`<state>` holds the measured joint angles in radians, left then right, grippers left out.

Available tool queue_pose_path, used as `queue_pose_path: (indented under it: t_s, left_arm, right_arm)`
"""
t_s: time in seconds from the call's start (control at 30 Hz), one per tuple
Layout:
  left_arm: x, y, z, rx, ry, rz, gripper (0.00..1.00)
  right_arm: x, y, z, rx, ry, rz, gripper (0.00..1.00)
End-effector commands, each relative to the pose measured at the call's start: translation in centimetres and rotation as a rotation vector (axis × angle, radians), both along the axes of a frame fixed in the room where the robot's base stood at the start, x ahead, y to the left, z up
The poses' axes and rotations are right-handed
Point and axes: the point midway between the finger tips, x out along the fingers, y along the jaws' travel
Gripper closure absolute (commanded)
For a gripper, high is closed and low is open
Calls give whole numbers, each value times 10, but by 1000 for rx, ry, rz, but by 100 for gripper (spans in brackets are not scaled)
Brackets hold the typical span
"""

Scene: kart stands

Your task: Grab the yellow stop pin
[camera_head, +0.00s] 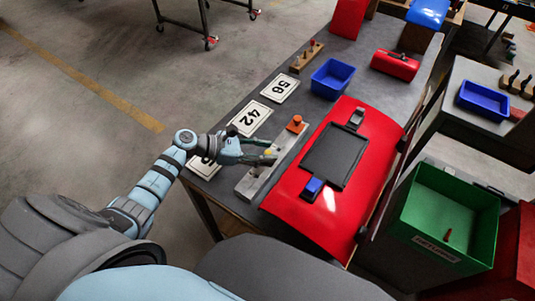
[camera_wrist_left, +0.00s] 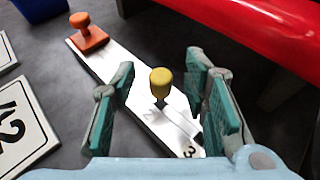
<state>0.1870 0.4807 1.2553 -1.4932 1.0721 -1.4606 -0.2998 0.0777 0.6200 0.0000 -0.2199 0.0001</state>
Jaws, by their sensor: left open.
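The yellow stop pin (camera_wrist_left: 160,82) stands upright on a pale metal bar (camera_wrist_left: 130,90), by the mark "2". It shows small in the head view (camera_head: 268,152), close to my left gripper's fingers. My left gripper (camera_head: 268,152) is open, with its teal fingers (camera_wrist_left: 162,110) on either side of the pin in the wrist view. There is a gap on both sides, and nothing is held. An orange pin (camera_wrist_left: 88,35) stands at the far end of the same bar. My right gripper is not in view.
A red panel with a black tray (camera_head: 336,155) lies right of the bar. Number plates (camera_head: 249,118) lie left of it. A blue bin (camera_head: 332,79) stands behind. A green bin (camera_head: 443,217) is at the right. The floor to the left is open.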

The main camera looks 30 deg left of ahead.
Motion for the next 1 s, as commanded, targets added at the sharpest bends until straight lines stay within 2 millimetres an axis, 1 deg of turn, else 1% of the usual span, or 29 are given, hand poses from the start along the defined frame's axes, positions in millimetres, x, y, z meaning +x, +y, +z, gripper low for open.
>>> queue_pose_path:
  t_s: [0.03,0.1,0.27,0.53,0.87,0.97,1.0]
  left_arm:
    - [4,-5,-2,-1,0,0,59]
    - [6,-9,-5,-1,1,-1,59]
    - [6,-8,-5,1,1,0,59]
    - [6,-8,-5,1,1,0,100]
    - [6,-8,-3,0,0,0,100]
    - [6,-8,5,2,-2,-1,100]
    - [6,-8,10,2,-2,-1,100]
  right_arm:
    - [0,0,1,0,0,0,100]
    - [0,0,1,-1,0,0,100]
    - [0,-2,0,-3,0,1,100]
    - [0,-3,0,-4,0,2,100]
    - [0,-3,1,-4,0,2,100]
    - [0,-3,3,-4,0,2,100]
    - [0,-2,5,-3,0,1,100]
